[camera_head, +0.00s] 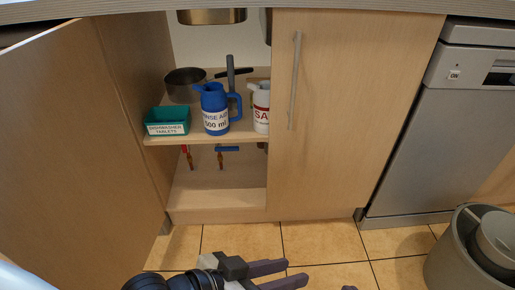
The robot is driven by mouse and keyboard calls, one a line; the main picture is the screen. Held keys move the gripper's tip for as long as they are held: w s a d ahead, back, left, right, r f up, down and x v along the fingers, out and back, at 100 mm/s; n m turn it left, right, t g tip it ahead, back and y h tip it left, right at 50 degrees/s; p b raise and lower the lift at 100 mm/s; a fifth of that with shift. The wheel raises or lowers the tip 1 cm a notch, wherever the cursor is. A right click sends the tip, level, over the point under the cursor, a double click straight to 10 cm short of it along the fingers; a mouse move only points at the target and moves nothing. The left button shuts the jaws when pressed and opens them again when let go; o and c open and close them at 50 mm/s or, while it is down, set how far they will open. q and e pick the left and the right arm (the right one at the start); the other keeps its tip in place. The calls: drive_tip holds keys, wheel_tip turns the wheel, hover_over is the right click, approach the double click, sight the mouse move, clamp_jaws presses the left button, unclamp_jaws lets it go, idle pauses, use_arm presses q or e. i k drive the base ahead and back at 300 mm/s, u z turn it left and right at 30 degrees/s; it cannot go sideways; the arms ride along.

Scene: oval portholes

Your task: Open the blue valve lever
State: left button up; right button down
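The blue valve lever (227,149) is a short blue bar on a brassy valve stem (220,161), low in the cabinet under the shelf. It lies roughly crosswise in the picture. Its surroundings are partly shaded by the shelf. My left gripper (297,271) is at the bottom of the picture, outside and below the cabinet opening, well apart from the lever. Its two dark fingers are spread with a gap and nothing between them. Small dark tips at the bottom edge may belong to my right gripper (349,288); the rest is out of the picture.
A red-levered valve (187,156) stands left of the blue one. The shelf (215,135) above holds a teal box (168,121), a blue jug (214,112), a white container (261,112) and a pot (184,84). The left door (85,150) is open; the right door (345,110) is shut. A bin (462,255) stands right.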

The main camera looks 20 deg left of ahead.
sight(218, 149)
drive_tip(key=z, duration=0.2)
drive_tip(key=i, duration=1.1)
drive_tip(key=u, duration=0.6)
